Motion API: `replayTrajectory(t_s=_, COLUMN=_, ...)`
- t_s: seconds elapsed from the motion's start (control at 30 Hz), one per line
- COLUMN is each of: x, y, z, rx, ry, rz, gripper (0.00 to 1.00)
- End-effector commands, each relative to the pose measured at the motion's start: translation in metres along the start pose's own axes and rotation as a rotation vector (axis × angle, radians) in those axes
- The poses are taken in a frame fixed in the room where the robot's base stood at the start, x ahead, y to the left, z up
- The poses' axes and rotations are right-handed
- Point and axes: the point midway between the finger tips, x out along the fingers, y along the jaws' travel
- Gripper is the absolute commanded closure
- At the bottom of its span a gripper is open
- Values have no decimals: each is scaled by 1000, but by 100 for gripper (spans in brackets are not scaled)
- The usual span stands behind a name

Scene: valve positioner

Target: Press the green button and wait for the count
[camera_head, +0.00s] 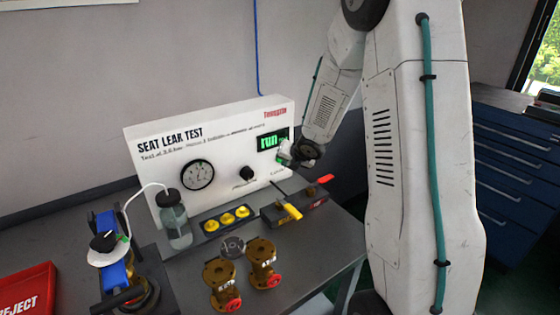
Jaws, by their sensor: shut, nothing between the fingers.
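The white test panel (220,150), marked SEAT LEAK TEST, stands at the back of the bench.
A gauge (198,175) and black knob (247,173) are on the panel. A bottle (174,220), yellow parts in a tray (227,219), a clamp block with yellow and red handles (295,210) and brass valves (221,282) crowd the bench. A red reject bin (25,290) is at left.

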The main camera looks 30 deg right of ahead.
Motion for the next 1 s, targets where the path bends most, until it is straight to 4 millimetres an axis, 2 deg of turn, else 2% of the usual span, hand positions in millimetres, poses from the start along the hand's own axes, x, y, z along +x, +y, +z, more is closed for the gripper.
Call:
replayTrajectory(t_s=0.43, x=-5, y=-4, z=-3, rx=0, ry=0, rz=0, gripper=100)
replayTrajectory(t_s=0.8, x=-30, y=-22, z=-21, rx=2, ry=-1, rz=-1, gripper=100)
replayTrajectory(t_s=1.0, x=-38, y=-27, z=-27, rx=-1, ry=-1, rz=1, gripper=100)
